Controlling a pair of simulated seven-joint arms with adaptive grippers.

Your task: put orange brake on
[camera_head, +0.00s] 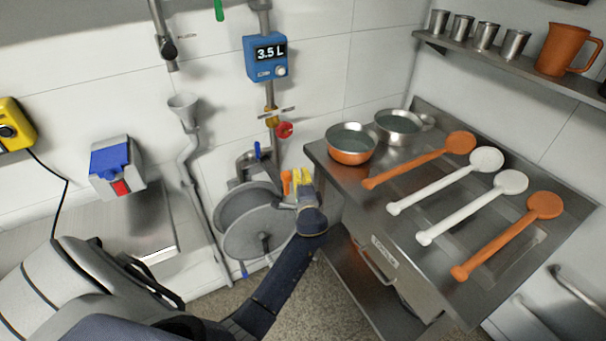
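A small orange part (286,181), which looks like the orange brake, shows beside the grey disc-shaped mill (258,232) below the piping on the wall. My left gripper (302,178) has yellow fingertips and is just right of the orange part in the picture. Its fingers point up and away from me. The fingertips are too small to tell whether they are apart or touching the orange part. My dark wrist hides part of the mill's right side. My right gripper is not in view.
A steel table (400,237) at right carries two bowls and several long orange and white spoons; its left edge is close to my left gripper. A blue 3.5 L meter (265,58), a red valve handle (285,130) and a blue lever (257,150) are above the mill.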

